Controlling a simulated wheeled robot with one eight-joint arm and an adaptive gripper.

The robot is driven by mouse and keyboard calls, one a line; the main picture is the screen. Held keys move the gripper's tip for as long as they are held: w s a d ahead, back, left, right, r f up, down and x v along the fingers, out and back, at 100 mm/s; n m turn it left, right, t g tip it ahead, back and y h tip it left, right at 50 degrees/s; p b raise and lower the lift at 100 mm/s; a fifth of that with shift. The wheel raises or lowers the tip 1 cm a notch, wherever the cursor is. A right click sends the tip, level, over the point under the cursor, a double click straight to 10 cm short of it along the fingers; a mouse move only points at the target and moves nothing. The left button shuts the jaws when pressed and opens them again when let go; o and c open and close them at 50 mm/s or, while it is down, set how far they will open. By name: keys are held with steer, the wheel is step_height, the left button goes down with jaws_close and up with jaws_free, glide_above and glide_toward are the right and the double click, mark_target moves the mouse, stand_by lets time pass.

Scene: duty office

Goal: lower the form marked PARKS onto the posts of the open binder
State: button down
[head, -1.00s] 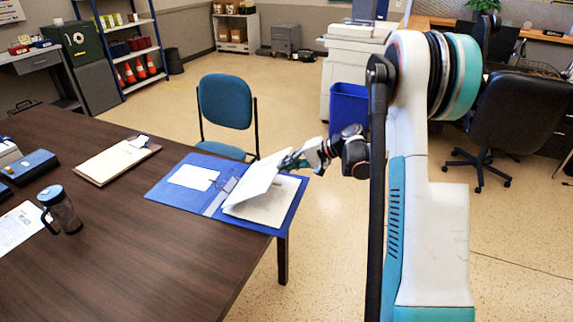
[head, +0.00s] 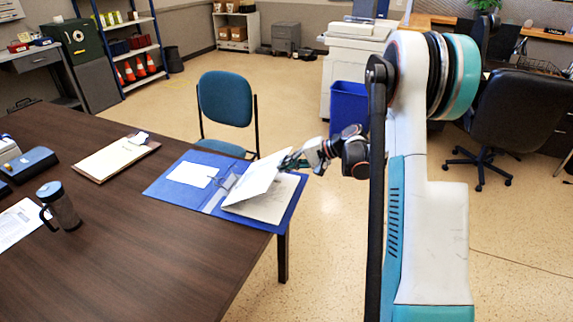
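The open blue binder (head: 172,193) lies at the right end of the dark table. A white card sits inside its left cover, and the metal posts (head: 226,183) stand near its middle. A stack of white paper (head: 270,206) lies on its right side. My gripper (head: 289,161) is shut on the right edge of a white form (head: 254,182), which is tilted above the stack with its left edge low beside the posts. I cannot read PARKS on it. Whether its holes are on the posts is too small to tell.
A blue chair (head: 226,100) stands behind the binder. The table's front middle is clear.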

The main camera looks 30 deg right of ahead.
steer(key=shift+f, duration=0.1)
steer(key=c, duration=1.7)
jaws_free()
steer(key=shift+d, duration=0.1)
